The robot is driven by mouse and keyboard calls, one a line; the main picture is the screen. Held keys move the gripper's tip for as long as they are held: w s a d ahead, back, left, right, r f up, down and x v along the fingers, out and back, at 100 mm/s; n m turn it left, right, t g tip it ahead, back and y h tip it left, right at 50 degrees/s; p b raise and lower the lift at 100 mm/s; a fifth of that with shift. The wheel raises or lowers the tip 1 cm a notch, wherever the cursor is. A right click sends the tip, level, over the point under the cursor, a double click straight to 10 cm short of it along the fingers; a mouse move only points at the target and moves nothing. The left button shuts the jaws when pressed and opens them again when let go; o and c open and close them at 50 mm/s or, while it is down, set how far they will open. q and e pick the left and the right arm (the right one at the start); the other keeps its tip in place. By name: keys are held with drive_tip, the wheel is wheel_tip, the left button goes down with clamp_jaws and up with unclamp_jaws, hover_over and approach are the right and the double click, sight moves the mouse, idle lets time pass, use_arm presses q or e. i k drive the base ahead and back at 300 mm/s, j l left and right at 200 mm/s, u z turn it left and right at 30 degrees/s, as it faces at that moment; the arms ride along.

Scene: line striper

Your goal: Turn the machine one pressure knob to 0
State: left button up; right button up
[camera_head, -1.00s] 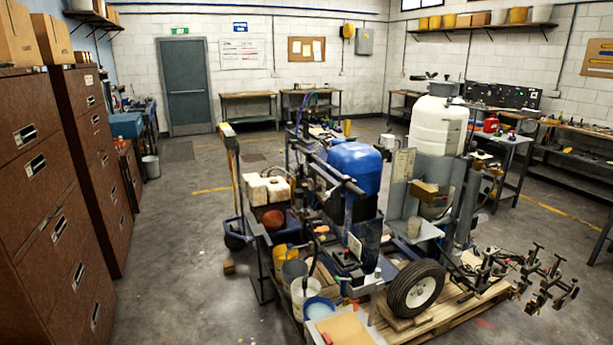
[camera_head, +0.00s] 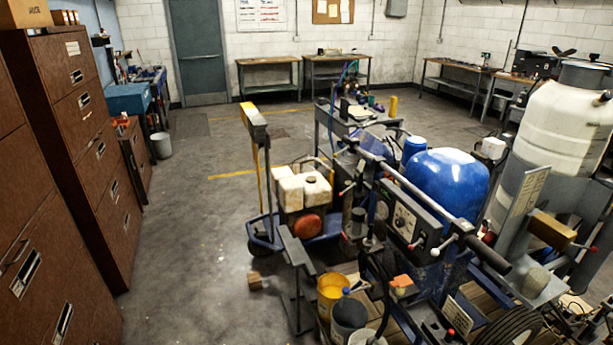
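The line striper machine (camera_head: 446,183) stands on the right half of the head view, with a blue rounded cover and a black handlebar. A dark control panel (camera_head: 404,222) with a pale dial faces me below the handlebar. Small knobs or levers show on and beside it, but they are too small for me to tell which one is the pressure knob or what its setting is. Neither of my grippers is in view.
Brown filing cabinets (camera_head: 75,150) line the left side. Buckets, including a yellow one (camera_head: 331,290), stand at the machine's near side. A large white tank (camera_head: 563,125) stands at the right. The concrete floor (camera_head: 200,235) between cabinets and machine is mostly clear.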

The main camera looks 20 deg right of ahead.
sight(400, 222)
drive_tip(key=i+j+z, duration=0.1)
drive_tip(key=i+z, duration=0.3)
drive_tip(key=i, duration=0.15)
drive_tip(key=i+j+z, duration=0.35)
drive_tip(key=i, duration=0.15)
drive_tip(key=i+j+z, duration=1)
drive_tip(key=j+z, duration=0.15)
drive_tip(key=i+j+z, duration=0.15)
drive_tip(key=j+z, duration=0.2)
drive_tip(key=i+j+z, duration=0.1)
drive_tip(key=j+z, duration=0.2)
drive_tip(key=j, duration=0.2)
drive_tip(key=j+z, duration=0.35)
drive_tip(key=i+j, duration=0.05)
drive_tip(key=j, duration=0.05)
